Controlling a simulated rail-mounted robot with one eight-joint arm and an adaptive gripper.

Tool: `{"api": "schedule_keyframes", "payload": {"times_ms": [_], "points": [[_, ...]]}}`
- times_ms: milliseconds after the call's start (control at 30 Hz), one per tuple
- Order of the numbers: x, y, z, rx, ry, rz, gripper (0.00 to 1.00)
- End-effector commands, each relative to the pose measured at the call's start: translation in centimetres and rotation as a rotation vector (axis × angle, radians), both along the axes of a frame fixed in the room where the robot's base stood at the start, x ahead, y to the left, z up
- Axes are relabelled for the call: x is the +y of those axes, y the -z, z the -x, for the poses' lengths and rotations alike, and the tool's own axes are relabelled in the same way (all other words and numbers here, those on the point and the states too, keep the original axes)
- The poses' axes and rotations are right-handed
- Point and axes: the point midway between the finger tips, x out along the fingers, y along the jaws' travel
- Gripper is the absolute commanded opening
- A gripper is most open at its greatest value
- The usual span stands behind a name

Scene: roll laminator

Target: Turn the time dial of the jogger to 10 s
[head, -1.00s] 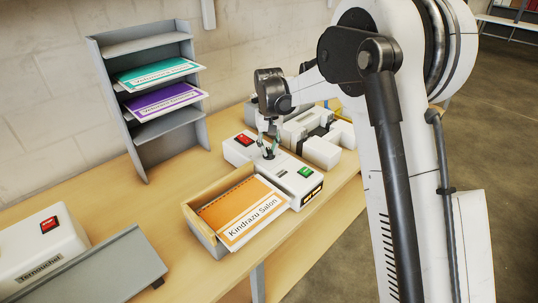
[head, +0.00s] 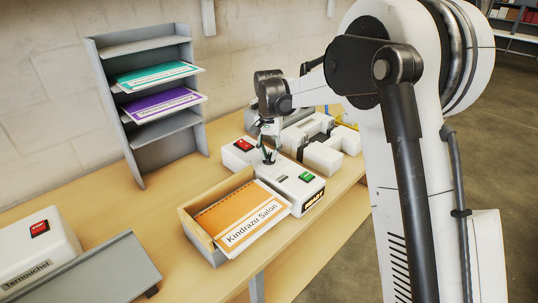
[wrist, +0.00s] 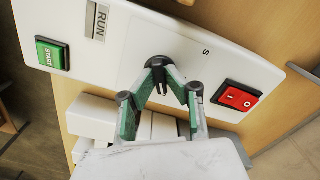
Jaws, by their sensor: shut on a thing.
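The jogger (head: 290,182) is a white box on the bench, with a tilted tray at its front. Its black time dial (wrist: 158,63) sits on the top panel between a green START button and a red rocker switch. My gripper (wrist: 167,76) has its green-padded fingertips shut on the dial; in the head view my gripper (head: 269,152) stands over the panel from above. A letter "S" is printed beside the dial in the wrist view. The fingers partly hide the dial, and I cannot read its setting.
The tray (head: 190,228) holds orange "Kindrazu Salon" sheets (head: 240,215). White equipment (head: 322,157) stands just behind. A grey shelf (head: 140,150) is at the left.

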Motion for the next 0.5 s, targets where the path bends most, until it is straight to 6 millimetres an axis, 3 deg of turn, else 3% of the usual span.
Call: {"api": "schedule_keyframes", "payload": {"times_ms": [333, 367, 500], "points": [[0.0, -0.08, -0.05, -0.001, 0.001, -0.001, 0.0], [0.0, -0.08, -0.05, -0.001, 0.001, -0.001, 0.15], [0.01, -0.06, -0.03, -0.001, 0.001, 0.0, 0.29]]}}
